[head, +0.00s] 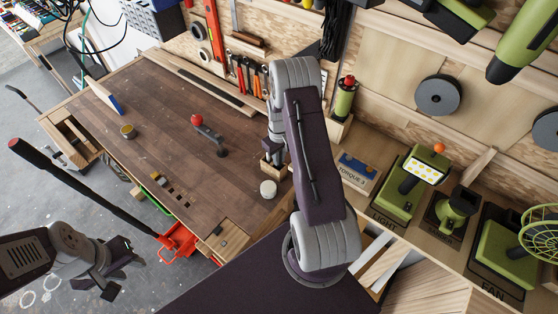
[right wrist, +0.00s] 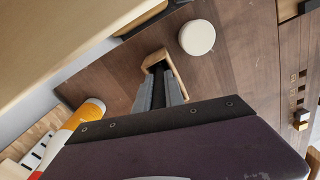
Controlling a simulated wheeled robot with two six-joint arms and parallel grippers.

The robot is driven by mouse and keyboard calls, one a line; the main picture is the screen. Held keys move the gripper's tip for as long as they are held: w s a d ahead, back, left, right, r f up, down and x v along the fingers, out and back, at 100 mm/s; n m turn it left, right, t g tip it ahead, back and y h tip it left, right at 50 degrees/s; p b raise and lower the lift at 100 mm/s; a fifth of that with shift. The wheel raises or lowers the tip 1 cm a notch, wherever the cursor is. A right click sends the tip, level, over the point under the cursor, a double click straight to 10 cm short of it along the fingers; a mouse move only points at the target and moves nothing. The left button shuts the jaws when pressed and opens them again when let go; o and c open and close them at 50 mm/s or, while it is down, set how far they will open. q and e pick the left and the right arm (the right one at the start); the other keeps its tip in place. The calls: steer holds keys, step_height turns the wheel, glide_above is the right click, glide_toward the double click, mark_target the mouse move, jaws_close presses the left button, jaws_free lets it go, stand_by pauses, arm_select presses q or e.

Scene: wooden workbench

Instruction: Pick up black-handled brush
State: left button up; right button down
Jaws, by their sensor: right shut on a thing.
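The black-handled brush has a light wooden part that shows in the head view (head: 271,170) near the bench's right edge, and in the right wrist view (right wrist: 177,72) just past the fingertips. My right gripper (head: 275,153) is over it, its grey fingers (right wrist: 160,92) shut on the dark part between them. The fingers hide much of the brush, and I cannot tell whether it touches the bench. My left gripper (head: 122,277) is empty with its fingers apart, off the bench at the lower left.
A round pale disc (head: 268,189) lies close beside the brush; it also shows in the right wrist view (right wrist: 197,37). A red-knobbed tool (head: 209,135) and a tin (head: 128,131) stand on the wooden bench (head: 165,105). Green tools (head: 408,185) line the right shelf. The bench's middle left is mostly clear.

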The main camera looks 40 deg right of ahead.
step_height(320, 180, up, 9)
steer(key=shift+r+b, duration=0.2)
steer(key=shift+b, duration=0.8)
steer(key=shift+a, duration=0.15)
stand_by(1.4)
